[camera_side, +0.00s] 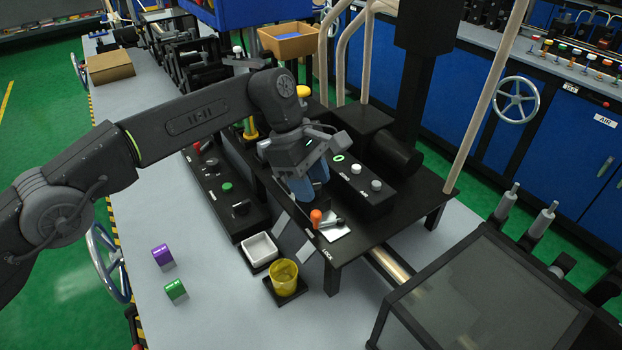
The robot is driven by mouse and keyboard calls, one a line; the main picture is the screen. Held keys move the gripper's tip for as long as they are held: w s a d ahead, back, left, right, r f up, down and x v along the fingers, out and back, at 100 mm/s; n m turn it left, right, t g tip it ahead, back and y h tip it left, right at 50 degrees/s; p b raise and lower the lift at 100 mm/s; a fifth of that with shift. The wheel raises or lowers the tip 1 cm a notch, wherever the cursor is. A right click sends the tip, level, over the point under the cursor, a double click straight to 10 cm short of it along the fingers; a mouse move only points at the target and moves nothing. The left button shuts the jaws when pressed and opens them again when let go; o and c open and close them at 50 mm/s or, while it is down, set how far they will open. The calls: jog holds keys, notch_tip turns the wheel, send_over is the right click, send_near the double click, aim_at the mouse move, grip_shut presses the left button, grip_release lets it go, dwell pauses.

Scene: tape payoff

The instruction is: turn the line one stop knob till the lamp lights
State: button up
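My gripper (308,180) points down over the black bench fixture, with blue parts at its lower end. Whether its fingers are open or shut, and whether they touch anything, is hidden by its own body. A black control box (372,205) lies just right of it, with a glowing green ring (338,157) and two pale round caps (356,168) on top. A second black panel (215,185) to the left carries a green button (227,187) and a black knob (241,207). I cannot read which control is the line one stop knob or which part is its lamp.
An orange-topped lever (316,217) stands at the fixture's front. A white tray (260,248) and yellow cup (284,277) sit before it. Purple (162,255) and green (175,290) blocks lie on the bench. A dark-framed panel (480,300) fills the lower right. The front-left bench is mostly clear.

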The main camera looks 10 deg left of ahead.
jog(key=shift+o, duration=1.1)
jog(key=shift+r, duration=0.1)
jog(key=shift+v, duration=1.4)
jog(key=shift+w+a, duration=0.1)
jog(key=shift+a, duration=0.2)
jog(key=w+a, duration=0.3)
jog(key=a, duration=0.8)
jog(key=shift+w, duration=0.4)
jog(key=shift+d, duration=0.1)
